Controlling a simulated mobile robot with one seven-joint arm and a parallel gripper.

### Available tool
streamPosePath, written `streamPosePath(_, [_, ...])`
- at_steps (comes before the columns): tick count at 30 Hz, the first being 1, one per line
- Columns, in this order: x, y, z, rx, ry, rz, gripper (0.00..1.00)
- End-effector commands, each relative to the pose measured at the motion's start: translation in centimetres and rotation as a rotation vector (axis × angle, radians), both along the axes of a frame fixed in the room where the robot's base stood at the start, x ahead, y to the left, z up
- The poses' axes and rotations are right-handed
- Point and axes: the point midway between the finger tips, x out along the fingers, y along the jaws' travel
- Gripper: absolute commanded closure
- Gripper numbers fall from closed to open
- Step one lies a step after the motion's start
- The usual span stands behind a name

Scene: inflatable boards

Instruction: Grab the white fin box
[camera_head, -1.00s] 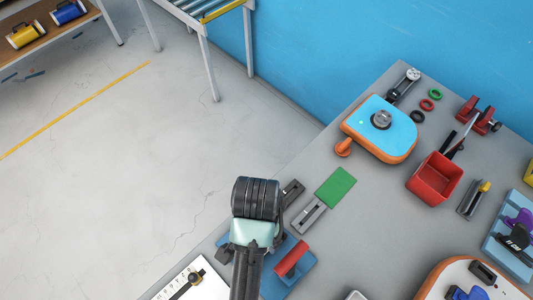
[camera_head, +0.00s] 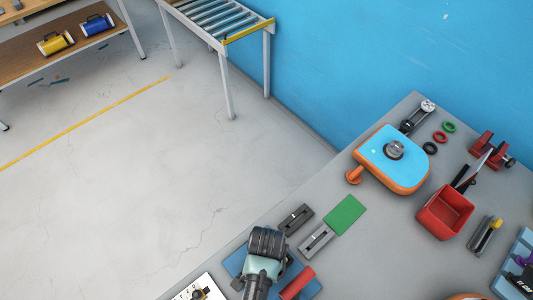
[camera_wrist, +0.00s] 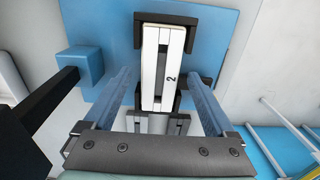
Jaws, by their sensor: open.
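My gripper (camera_wrist: 160,77) is open, with one bluish finger on each side of the box. A gap shows between each finger and the box, so it is not held. In the head view my arm covers this spot, and neither my fingers nor the white box can be made out. The blue pad shows there beside my arm (camera_head: 236,262).
In the head view, a dark fin box (camera_head: 296,219), a grey one (camera_head: 317,241) and a green sheet (camera_head: 345,214) lie beyond the pad. A red block (camera_head: 297,283) is close to my arm. A blue block (camera_wrist: 84,64) stands left of my fingers in the wrist view.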

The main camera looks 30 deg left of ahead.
Motion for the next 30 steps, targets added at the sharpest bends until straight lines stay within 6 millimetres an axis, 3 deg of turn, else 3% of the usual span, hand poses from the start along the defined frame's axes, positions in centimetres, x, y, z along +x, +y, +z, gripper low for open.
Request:
streamPosePath(7, [-0.01, 0.00, -0.14, 0.000, 0.000, 0.000, 0.10])
streamPosePath(22, [-0.02, 0.00, -0.11, 0.000, 0.000, 0.000, 1.00])
streamPosePath(30, [0.03, 0.01, 0.03, 0.001, -0.001, 0.000, 1.00])
